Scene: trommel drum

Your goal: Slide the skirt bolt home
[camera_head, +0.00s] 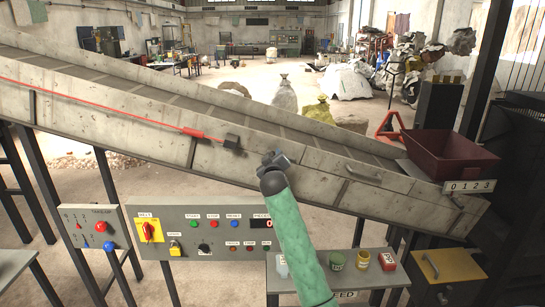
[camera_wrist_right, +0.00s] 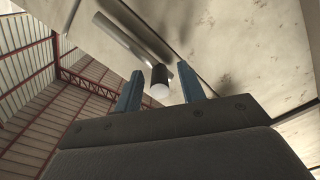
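My right gripper (camera_head: 275,158) is up against the sloped side wall of the grey conveyor (camera_head: 150,130) in the head view, below a black block on the red cord. In the right wrist view its two blue fingers (camera_wrist_right: 160,70) are apart. A dark round knob with a pale end (camera_wrist_right: 158,82), likely the skirt bolt's knob, shows between the fingertips, with visible gaps either side. A light flat bar (camera_wrist_right: 120,38) runs up-left from near the knob along the pale panel. In the head view I cannot make out the knob near the gripper. My left gripper is not in view.
A panel handle (camera_head: 362,175) is right of the gripper on the conveyor side. A maroon bin (camera_head: 450,157) is at the lower end. Control panels (camera_head: 215,233) stand below left. A small table with tins (camera_head: 337,260) is below. The red cord (camera_head: 100,98) runs along the wall.

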